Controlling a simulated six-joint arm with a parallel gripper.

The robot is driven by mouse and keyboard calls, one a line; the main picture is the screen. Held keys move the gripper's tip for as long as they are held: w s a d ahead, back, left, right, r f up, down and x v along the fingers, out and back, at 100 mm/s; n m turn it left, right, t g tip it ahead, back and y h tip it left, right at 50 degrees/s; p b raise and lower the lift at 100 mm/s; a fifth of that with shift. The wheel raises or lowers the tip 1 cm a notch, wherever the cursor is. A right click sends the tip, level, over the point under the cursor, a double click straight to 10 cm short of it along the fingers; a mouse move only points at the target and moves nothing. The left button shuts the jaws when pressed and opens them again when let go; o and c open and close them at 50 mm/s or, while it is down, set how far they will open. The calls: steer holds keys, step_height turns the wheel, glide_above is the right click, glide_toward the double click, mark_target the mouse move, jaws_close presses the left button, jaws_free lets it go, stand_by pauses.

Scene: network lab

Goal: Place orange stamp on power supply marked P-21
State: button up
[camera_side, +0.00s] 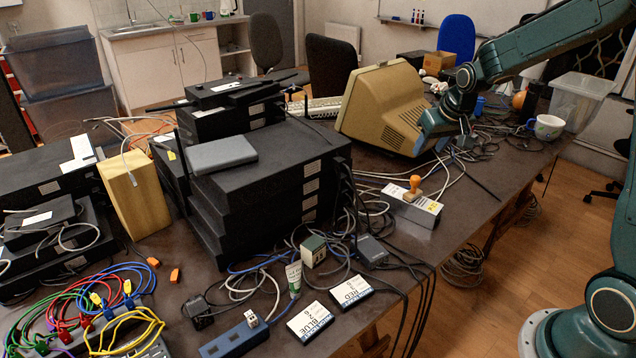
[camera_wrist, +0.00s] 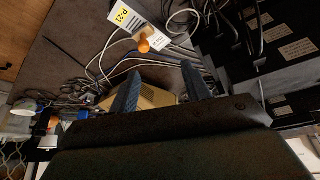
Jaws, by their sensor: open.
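The power supply (camera_side: 425,211) is a flat silver box with a yellow label, lying on the dark table near its right edge. In the wrist view, the power supply (camera_wrist: 160,27) shows the label P-21. The orange stamp (camera_side: 414,185) has a round knob and appears to stand upright on top of the box. In the wrist view, the stamp's orange knob (camera_wrist: 143,44) lies beyond my fingertips. My gripper (camera_wrist: 160,75) is open, with nothing between its fingers. In the side view, my gripper (camera_side: 431,131) is beside the beige monitor, above and behind the stamp, apart from it.
The beige monitor (camera_side: 383,107) stands close behind my gripper. Stacked black network devices (camera_side: 265,185) rise to the left. Loose cables surround the power supply. A white mug (camera_side: 547,127) stands at the right table edge.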

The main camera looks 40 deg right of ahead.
steer(key=s+a+r+n, duration=0.2)
steer(key=s+a+r, duration=0.7)
steer(key=s+a, duration=0.2)
steer(key=s+a+n+y, duration=0.1)
steer(key=s+a, duration=0.2)
steer(key=s, duration=0.4)
steer(key=s+a+r+n+t, duration=0.1)
steer(key=s+a, duration=0.2)
steer(key=s, duration=0.4)
steer(key=shift+s+a+r+y, duration=0.15)
steer(key=shift+r+y, duration=0.05)
steer(key=shift+y, duration=0.2)
